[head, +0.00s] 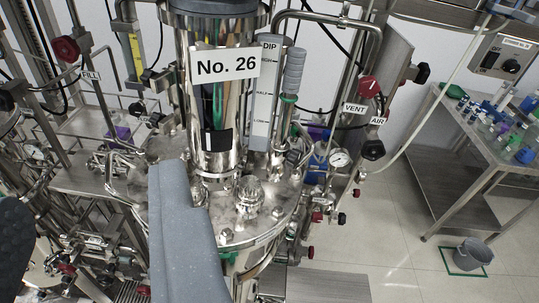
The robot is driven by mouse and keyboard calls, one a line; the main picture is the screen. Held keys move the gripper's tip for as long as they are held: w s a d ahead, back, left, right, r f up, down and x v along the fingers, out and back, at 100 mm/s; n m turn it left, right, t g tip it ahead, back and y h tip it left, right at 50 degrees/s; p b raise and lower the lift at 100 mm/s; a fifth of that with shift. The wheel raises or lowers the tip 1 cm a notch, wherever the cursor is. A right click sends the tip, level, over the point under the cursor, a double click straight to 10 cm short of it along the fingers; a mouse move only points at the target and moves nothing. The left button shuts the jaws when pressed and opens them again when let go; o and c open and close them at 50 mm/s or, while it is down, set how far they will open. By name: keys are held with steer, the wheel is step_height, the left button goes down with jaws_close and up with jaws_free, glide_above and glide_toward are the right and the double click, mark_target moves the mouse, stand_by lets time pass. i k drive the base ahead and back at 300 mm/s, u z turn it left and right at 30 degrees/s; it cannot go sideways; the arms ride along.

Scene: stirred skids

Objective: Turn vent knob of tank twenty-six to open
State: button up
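The tank with the "No. 26" sign (226,66) stands upright in the middle, a shiny steel vessel on a round lid (270,215). A red round knob (369,87) with a pale mark sits right of it, just above the VENT label (354,108). A black knob (373,149) is below the AIR label (378,121). The two labels are close together, so which knob each marks is not fully clear.
A DIP gauge (264,95) and pipes crowd the space between tank and knobs. A pressure gauge (340,158) sits below VENT. A red FILL knob (66,49) is at left. A steel bench (450,160) and grey bucket (473,253) are right, with open floor before them.

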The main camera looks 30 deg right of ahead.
mark_target(368, 86)
steer(key=z, duration=1.15)
steer(key=i, duration=0.5)
steer(key=u, duration=1.25)
